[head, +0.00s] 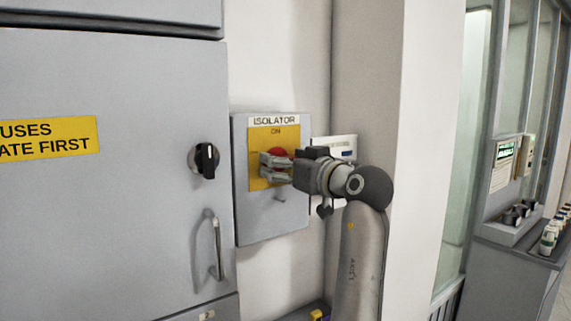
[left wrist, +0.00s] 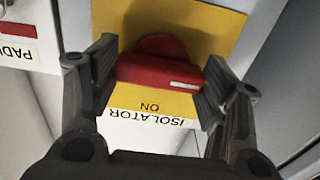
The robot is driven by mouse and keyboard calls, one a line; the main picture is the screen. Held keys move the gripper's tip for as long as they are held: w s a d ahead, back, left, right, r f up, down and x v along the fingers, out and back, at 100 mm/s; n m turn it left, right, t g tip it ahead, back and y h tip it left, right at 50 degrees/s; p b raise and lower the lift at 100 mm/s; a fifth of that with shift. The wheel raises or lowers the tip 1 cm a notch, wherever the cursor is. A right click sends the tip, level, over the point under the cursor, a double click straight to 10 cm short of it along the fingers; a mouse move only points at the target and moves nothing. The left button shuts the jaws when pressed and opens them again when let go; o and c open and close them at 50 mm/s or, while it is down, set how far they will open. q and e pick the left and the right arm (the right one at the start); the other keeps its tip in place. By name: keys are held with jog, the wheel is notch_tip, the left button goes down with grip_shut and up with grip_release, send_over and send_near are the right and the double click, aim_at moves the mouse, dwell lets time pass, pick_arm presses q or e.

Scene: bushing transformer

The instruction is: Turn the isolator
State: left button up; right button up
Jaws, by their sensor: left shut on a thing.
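The isolator is a grey box (head: 262,225) on the wall with a yellow plate (head: 257,140) under an ISOLATOR label, with ON printed at the top. Its red handle (head: 278,153) is mostly hidden by my left gripper (head: 272,168) in the head view. In the left wrist view the red handle (left wrist: 155,70) lies crosswise between the fingers of my left gripper (left wrist: 160,76), one finger at each end. The gripper is shut on it. The handle's white mark is towards the right there, and the ON lettering appears upside down. My right gripper is not in view.
A grey cabinet (head: 120,230) with a black knob (head: 206,160) and a door handle (head: 217,245) stands left of the isolator. A wall column (head: 365,80) is close on the right. A white label (head: 336,147) is partly hidden behind my gripper.

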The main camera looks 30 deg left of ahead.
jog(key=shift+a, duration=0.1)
pick_arm(q)
jog(key=m+p, duration=0.1)
jog(key=m, duration=0.1)
jog(key=shift+r+m, duration=0.1)
jog(key=shift+m, duration=0.3)
jog(key=m+p, duration=0.2)
jog(key=m, duration=0.3)
jog(key=shift+r+p, duration=0.1)
jog(key=shift+p, duration=0.25)
jog(key=m+p, duration=0.3)
jog(key=m, duration=0.1)
jog(key=shift+m, duration=0.4)
jog(key=m+p, duration=0.4)
jog(key=m, duration=0.1)
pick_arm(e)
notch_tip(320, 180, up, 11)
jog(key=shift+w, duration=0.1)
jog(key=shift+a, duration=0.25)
pick_arm(q)
jog(key=o, duration=1)
jog(key=shift+f, duration=0.2)
